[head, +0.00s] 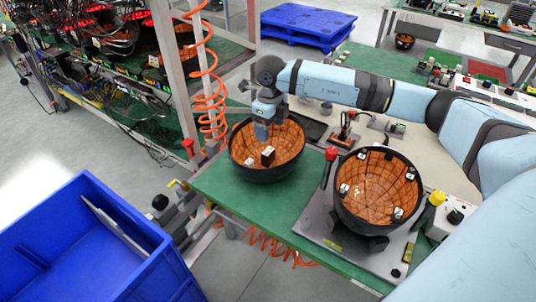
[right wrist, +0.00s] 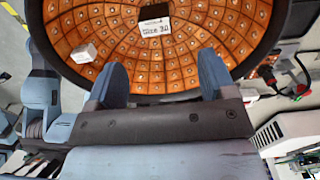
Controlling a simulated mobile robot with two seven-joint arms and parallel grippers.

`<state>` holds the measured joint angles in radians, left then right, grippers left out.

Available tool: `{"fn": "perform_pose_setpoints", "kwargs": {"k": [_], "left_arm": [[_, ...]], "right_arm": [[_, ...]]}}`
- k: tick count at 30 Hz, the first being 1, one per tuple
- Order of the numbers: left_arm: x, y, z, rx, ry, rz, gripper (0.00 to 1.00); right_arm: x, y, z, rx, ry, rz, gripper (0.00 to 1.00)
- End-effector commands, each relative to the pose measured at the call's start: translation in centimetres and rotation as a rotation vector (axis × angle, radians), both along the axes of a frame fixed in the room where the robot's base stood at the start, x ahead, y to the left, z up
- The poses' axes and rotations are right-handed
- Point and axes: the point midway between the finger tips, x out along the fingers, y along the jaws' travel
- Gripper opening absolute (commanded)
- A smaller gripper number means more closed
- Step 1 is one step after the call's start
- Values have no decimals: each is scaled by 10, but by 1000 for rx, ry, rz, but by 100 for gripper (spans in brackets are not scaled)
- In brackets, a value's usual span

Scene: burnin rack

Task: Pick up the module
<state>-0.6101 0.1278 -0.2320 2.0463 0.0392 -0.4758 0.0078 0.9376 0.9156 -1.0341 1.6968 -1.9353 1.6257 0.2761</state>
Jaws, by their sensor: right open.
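A black bowl-shaped half shell with an orange studded lining (head: 244,170) sits on the green table; I take it as the module, though I cannot be sure. It also fills the top of the right wrist view (right wrist: 110,68). Inside it are a small dark block with a white label (head: 267,156), also in the right wrist view (right wrist: 154,24), and a white block (right wrist: 84,53). My right gripper (head: 261,132) is over this shell. In the right wrist view its two blue fingers (right wrist: 163,82) are apart with nothing between them. My left gripper is not in view.
A second orange-lined shell (head: 365,205) with several white clips is mounted on a metal fixture (head: 318,222) at right. A blue bin (head: 120,225) stands at lower left. A cable-filled rack (head: 110,70), a coiled orange hose (head: 208,95) and a blue pallet (head: 308,25) are behind.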

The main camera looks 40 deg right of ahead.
Motion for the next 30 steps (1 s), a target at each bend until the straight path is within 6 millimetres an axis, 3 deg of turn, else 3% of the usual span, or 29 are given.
{"fn": "perform_pose_setpoints", "kwargs": {"k": [6,14,22,30], "left_arm": [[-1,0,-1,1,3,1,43],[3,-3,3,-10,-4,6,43],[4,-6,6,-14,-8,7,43],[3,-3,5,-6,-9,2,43]], "right_arm": [[0,1,-37,1,1,-1,77],[1,3,-51,0,0,0,77],[4,10,-89,0,2,-1,77],[4,10,-96,0,-1,0,77]]}}
